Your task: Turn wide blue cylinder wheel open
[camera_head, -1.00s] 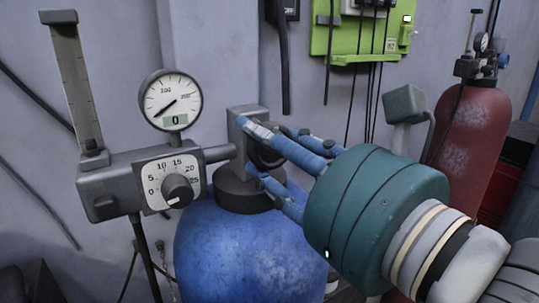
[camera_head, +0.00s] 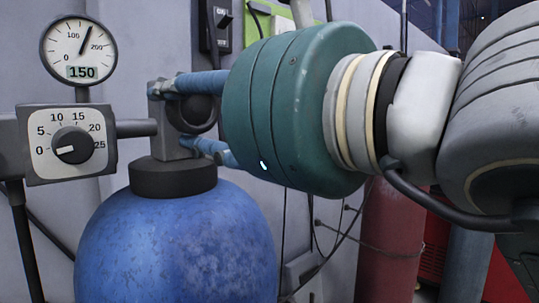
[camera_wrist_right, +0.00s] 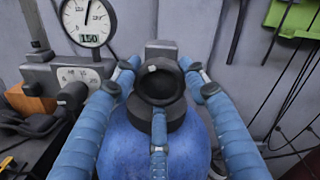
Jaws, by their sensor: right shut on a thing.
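The wide blue cylinder (camera_head: 178,250) stands upright at the lower left of the head view, and its body also fills the middle of the right wrist view (camera_wrist_right: 135,150). On its dark neck (camera_head: 172,177) sits a grey valve block with a dark round wheel (camera_head: 203,112), which faces the right wrist camera (camera_wrist_right: 161,84). My right gripper (camera_head: 177,115) comes in from the right, its blue-wrapped fingers shut around the wheel. The gripper's teal body hides part of the wheel. My left gripper is not in view.
A round gauge (camera_head: 78,48) reading 150 and a regulator box with a dial (camera_head: 70,146) stand left of the valve. A red cylinder (camera_head: 391,240) is behind on the right. A green panel (camera_wrist_right: 292,18) hangs on the wall.

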